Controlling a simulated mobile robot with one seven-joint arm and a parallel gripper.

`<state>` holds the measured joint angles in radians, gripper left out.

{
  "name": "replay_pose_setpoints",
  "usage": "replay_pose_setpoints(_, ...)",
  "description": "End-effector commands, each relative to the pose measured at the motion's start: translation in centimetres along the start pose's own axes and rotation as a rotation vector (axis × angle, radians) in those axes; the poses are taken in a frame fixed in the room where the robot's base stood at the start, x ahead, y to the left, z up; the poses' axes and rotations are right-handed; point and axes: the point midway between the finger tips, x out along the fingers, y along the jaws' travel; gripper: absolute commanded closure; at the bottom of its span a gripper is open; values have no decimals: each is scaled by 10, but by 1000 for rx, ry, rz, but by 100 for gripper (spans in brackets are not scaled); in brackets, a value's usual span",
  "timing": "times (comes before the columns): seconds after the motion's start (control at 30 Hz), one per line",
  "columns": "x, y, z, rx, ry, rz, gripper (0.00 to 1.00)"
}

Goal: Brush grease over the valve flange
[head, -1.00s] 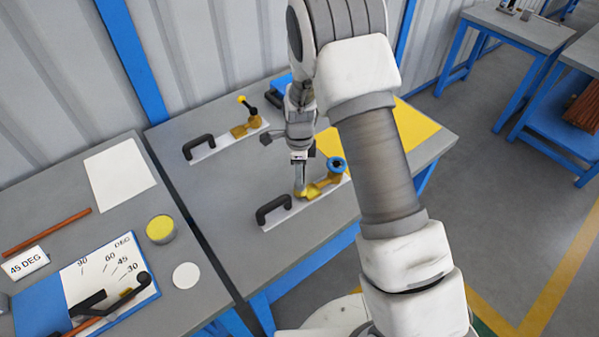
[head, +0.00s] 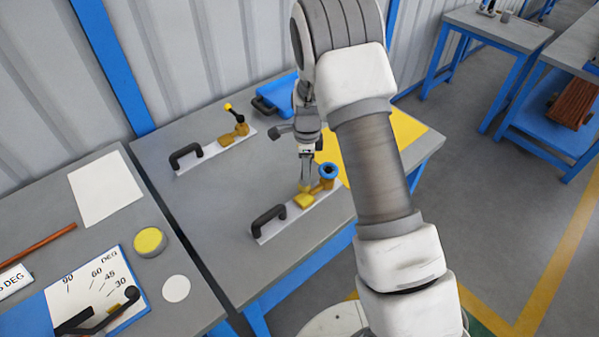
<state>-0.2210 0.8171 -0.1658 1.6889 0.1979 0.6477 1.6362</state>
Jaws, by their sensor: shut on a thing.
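The brass valve (head: 322,187) with a blue ring-shaped top (head: 328,170) lies on a white plate with a black handle (head: 268,220), at the front of the middle table. Its flat brass flange (head: 304,201) is at the valve's left end. My gripper (head: 306,172) points down above the flange, shut on a slim brush (head: 305,187). The brush's pale yellowish tip is at the back edge of the flange and looks to be touching it; the exact contact is too small to tell. No separate grease layer can be made out on the brass.
A second brass valve (head: 235,133) with a black-and-yellow lever sits on a plate behind. The left table holds a yellow-topped tin (head: 150,241), a white disc (head: 176,289) and an angle board (head: 110,285).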

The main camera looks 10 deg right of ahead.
Motion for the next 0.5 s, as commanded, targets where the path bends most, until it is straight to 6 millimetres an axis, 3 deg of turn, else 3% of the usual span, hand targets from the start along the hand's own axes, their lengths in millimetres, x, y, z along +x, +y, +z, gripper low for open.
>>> replay_pose_setpoints(0.17,1,1,-3,1,4,5,100)
replay_pose_setpoints(0.5,-1,17,19,-2,1,6,100)
